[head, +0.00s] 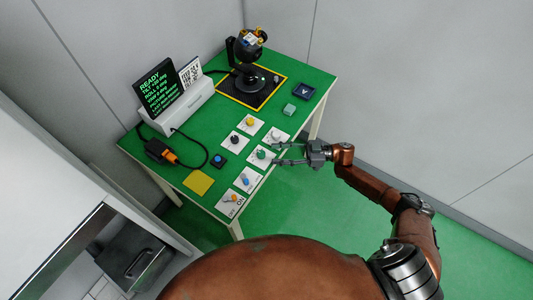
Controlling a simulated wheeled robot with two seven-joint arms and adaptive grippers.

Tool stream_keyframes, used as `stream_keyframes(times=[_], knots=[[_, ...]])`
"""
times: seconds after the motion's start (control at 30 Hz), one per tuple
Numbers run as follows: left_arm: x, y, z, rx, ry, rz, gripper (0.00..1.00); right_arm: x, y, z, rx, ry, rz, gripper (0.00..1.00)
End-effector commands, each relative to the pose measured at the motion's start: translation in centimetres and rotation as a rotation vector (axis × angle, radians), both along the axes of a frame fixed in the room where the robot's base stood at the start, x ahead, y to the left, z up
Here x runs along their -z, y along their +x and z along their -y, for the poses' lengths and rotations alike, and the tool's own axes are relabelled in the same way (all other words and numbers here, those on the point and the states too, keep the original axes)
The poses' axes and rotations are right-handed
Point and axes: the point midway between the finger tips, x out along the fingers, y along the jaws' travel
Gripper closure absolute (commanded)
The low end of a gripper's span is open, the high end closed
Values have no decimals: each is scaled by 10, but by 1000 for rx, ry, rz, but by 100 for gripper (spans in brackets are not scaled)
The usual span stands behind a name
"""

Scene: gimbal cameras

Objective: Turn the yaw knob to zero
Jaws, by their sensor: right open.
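Several square white plates with small coloured knobs sit on the green table (185,150): yellow (250,121), black (235,138), pale grey (275,135), green (261,154) and blue (245,180). Their labels are too small to read, so I cannot tell which is the yaw knob. My right gripper (276,153) is open, its two fingers pointing left at the green knob from the table's right edge. The tips are just right of that knob; I cannot tell whether they touch it. My left gripper is out of view.
A black screen with green text starting READY (163,92) stands at the back left. A gimbal camera (250,42) stands on a yellow-edged black mat (229,92). An orange-handled switch (232,199), blue button (218,160), yellow pad (198,182) and cabled black device (156,149) occupy the near side.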

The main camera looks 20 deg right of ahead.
Motion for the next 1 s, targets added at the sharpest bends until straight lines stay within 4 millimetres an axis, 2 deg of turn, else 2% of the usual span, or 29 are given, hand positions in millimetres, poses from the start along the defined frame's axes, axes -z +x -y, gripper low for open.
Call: stream_keyframes(times=[0.1,0.3,1.0], knots=[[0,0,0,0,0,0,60,0,-7,23,1,-3,-1,58],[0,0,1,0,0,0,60,0,-14,46,1,-1,0,58],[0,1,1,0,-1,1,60,0,-16,50,0,0,0,58]])
